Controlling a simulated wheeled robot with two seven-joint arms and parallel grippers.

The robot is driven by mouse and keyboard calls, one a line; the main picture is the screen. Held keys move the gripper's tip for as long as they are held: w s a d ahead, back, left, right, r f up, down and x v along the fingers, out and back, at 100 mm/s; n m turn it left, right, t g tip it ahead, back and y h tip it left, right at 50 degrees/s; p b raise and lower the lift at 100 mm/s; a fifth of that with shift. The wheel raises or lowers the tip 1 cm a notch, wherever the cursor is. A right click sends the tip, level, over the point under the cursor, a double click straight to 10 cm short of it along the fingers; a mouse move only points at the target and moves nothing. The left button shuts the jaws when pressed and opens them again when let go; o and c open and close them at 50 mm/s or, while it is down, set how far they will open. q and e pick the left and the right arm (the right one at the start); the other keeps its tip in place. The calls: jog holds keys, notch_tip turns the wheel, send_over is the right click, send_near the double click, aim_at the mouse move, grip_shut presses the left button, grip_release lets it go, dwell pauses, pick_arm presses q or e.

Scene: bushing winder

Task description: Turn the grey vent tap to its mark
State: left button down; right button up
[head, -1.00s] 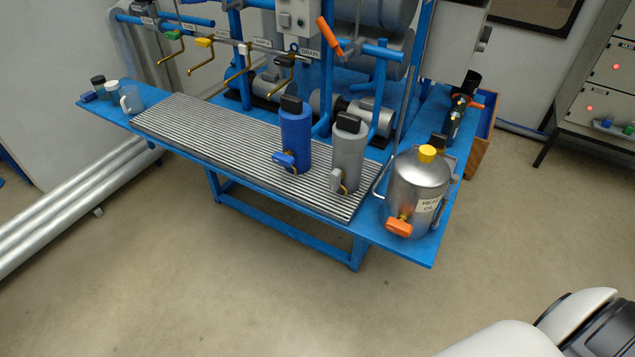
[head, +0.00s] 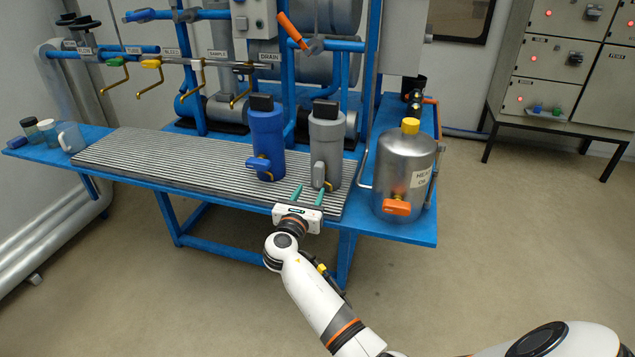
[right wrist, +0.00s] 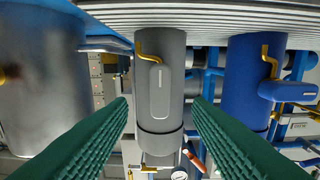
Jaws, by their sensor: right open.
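The grey tap (head: 318,175) is a rounded grey handle on a brass fitting, low on the front of an upright grey cylinder (head: 326,145). The handle stands upright, along the cylinder. My right gripper (head: 308,193) is open and empty, its green fingers pointing at the tap from the front, above the slatted rack's front edge. In the right wrist view, which appears upside down, the grey tap (right wrist: 160,90) lies between the lines of the two fingers (right wrist: 161,112), apart from both. I cannot make out a mark. My left gripper is out of view.
A blue cylinder with a blue tap (head: 259,164) stands close to the left. A steel can with an orange tap (head: 397,208) stands to the right. The slatted rack (head: 170,160) is bare at left. Pipes with coloured valve levers (head: 150,64) run behind.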

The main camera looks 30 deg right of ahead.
aim_at(317, 179)
jog(key=b+x, duration=0.1)
jog(key=x, duration=0.5)
jog(key=shift+w+d+f, duration=0.1)
jog(key=shift+d, duration=0.05)
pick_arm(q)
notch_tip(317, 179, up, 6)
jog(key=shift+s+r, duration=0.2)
pick_arm(e)
jog(key=shift+x, duration=0.75)
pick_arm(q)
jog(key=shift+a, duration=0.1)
pick_arm(e)
jog(key=shift+c, duration=0.4)
jog(key=c, duration=0.9)
